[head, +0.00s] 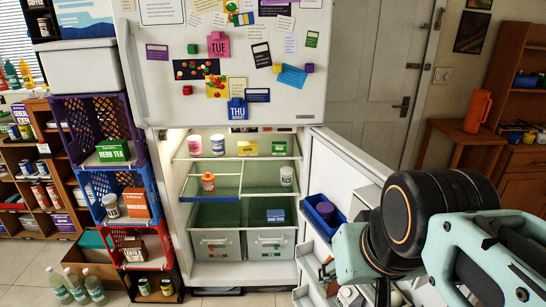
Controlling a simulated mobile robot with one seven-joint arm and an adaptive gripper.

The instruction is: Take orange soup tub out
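The orange soup tub (208,182) stands upright in the open fridge, at the left of the middle shelf. It is small, with a pale lid or top, and has free space to its right. A pink tub (194,145) and a white tub (217,144) stand on the shelf above it. The fridge (170,220) has its lower door (345,170) swung open to the right. My arm fills the lower right, well apart from the tub. I cannot make out my gripper's fingertips.
A yellow box (247,148) and a green box (279,147) share the upper shelf. A white jar (286,176) stands at the middle shelf's right. A blue box (275,216) sits below. Stacked crates (88,120) flank the fridge's left; bottles (76,286) stand on the floor.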

